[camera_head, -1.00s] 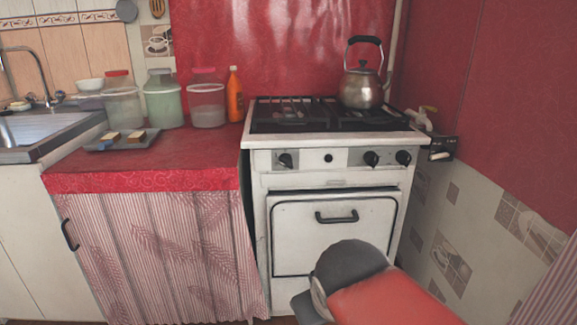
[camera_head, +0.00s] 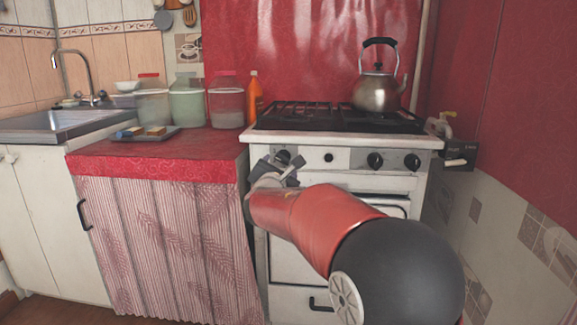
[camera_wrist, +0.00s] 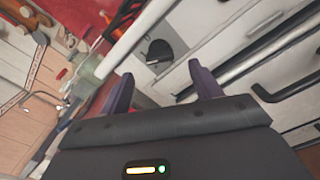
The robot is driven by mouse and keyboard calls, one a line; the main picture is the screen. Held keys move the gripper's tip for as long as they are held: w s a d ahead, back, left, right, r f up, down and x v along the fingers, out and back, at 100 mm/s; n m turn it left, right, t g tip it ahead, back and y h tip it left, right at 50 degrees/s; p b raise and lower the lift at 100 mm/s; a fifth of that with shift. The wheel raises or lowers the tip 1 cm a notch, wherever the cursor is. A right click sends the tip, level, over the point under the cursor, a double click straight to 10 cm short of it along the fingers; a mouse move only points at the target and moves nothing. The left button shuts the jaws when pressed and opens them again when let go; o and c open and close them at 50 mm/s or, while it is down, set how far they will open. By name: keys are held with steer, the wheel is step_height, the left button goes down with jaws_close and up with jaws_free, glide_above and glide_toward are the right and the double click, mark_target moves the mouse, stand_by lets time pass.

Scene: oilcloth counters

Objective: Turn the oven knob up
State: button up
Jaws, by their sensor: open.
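The white stove (camera_head: 352,185) has a front panel with several black knobs. The left knob (camera_head: 283,156) is partly hidden behind my gripper (camera_head: 277,167) in the head view. In the wrist view the same dark knob (camera_wrist: 159,51) shows ahead of my gripper (camera_wrist: 163,77), in the gap between the two fingers. The fingers are spread apart, with nothing between them. The knob looks to be beyond the fingertips, not clasped. Two more knobs, the middle one (camera_head: 375,161) and the right one (camera_head: 412,162), and a small round button (camera_head: 329,157) show clear to the right.
A metal kettle (camera_head: 376,92) stands on the right of the hob. Left is a red counter (camera_head: 190,150) with jars, an orange bottle (camera_head: 255,98) and a tray.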

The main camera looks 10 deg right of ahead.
mark_target(281, 160)
steer(key=p+x, duration=0.1)
steer(key=x, duration=0.6)
steer(key=shift+w, duration=0.3)
steer(key=shift+c, duration=0.4)
steer(key=c, duration=0.9)
steer(key=shift+n, duration=0.3)
steer(key=n, duration=0.5)
steer(key=shift+n+p, duration=0.3)
steer(key=n+p, duration=0.1)
steer(key=n, duration=0.4)
steer(key=shift+a+f+n, duration=0.1)
steer(key=shift+a+n, duration=0.05)
steer(key=shift+n, duration=0.15)
